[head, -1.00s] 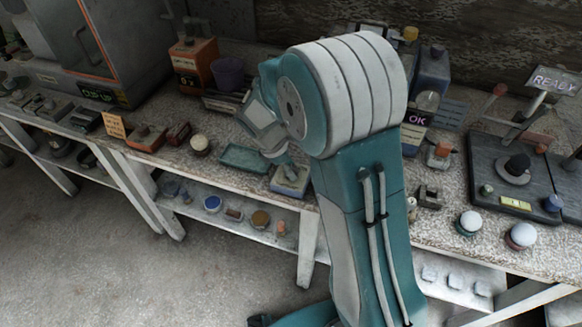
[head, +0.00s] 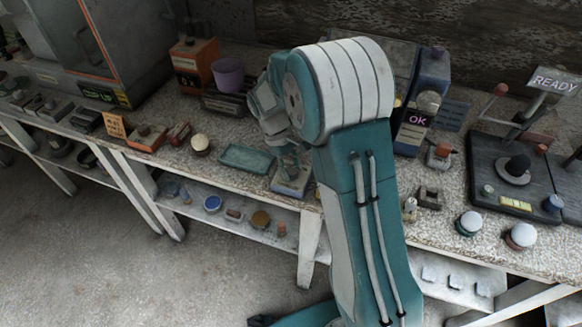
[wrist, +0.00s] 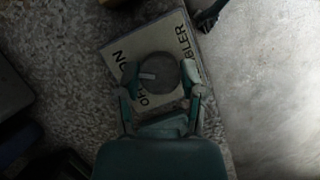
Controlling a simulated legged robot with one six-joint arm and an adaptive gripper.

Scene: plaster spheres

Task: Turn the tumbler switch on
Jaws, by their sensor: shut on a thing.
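The tumbler switch is a pale square plate (wrist: 178,32) with a round dark disc (wrist: 155,72) and a short light lever (wrist: 147,76) in the wrist view. Its lettering reads ON, TUMBLER and part of OFF. In the head view the switch (head: 290,188) sits at the front edge of the bench, partly covered by my arm. My gripper (wrist: 163,92) reaches down over the plate, with one finger on each side of the disc, and is shut on the switch. The exact finger contact is too dark to make out. It also shows in the head view (head: 287,170).
A purple cup (head: 228,74) stands behind. Right of my arm are an OK display box (head: 418,121), white-topped knobs (head: 470,222) and a dark joystick panel (head: 500,165).

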